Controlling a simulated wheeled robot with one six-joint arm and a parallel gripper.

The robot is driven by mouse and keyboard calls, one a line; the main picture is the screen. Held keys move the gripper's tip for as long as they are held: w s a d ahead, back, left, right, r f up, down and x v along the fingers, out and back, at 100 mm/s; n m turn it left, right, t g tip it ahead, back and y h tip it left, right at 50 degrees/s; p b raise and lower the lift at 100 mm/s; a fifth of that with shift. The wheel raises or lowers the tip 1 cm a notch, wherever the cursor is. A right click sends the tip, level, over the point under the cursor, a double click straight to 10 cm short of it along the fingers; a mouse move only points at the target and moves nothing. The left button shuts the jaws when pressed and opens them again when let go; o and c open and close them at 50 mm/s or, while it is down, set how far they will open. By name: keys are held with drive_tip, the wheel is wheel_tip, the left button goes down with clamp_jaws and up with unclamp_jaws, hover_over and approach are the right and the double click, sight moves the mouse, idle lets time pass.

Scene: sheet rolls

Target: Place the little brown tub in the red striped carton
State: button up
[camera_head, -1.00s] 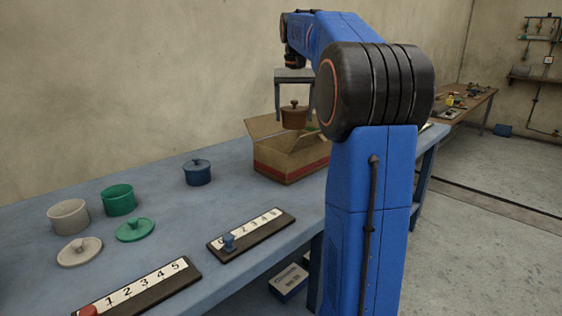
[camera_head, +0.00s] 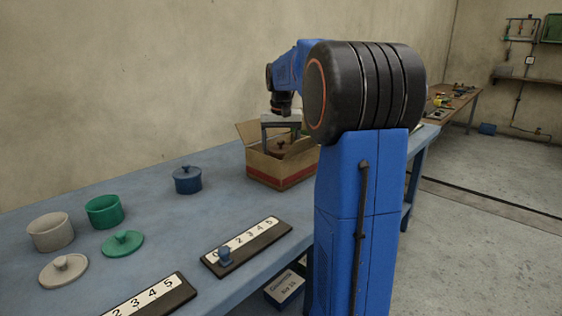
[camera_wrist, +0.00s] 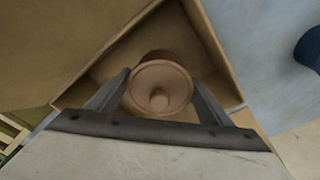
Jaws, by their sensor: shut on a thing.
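The little brown tub (camera_head: 277,147) has a knobbed lid. In the wrist view the tub (camera_wrist: 161,88) sits between the two fingers of my gripper (camera_wrist: 160,90), which is shut on it. In the head view my gripper (camera_head: 281,128) points down into the open red striped carton (camera_head: 280,174), with the tub inside the opening. The carton's brown walls (camera_wrist: 217,50) surround the tub in the wrist view. Whether the tub touches the carton's floor cannot be told. The carton's near wall hides the tub's lower part.
On the blue table stand a lidded blue pot (camera_head: 187,181), an open green pot (camera_head: 104,211) and an open beige pot (camera_head: 51,232). A green lid (camera_head: 122,244) and a beige lid (camera_head: 63,270) lie near them. Two numbered boards, one here (camera_head: 246,246), lie in front.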

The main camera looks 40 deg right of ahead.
drive_tip(key=shift+f, duration=1.6)
drive_tip(key=o, duration=1.1)
drive_tip(key=shift+f, duration=0.1)
drive_tip(key=shift+c, duration=0.2)
drive_tip(key=r, duration=0.8)
drive_tip(key=s+r, duration=0.1)
drive_tip(key=r, duration=0.3)
drive_tip(key=shift+a, duration=0.4)
drive_tip(key=shift+s+r, duration=0.1)
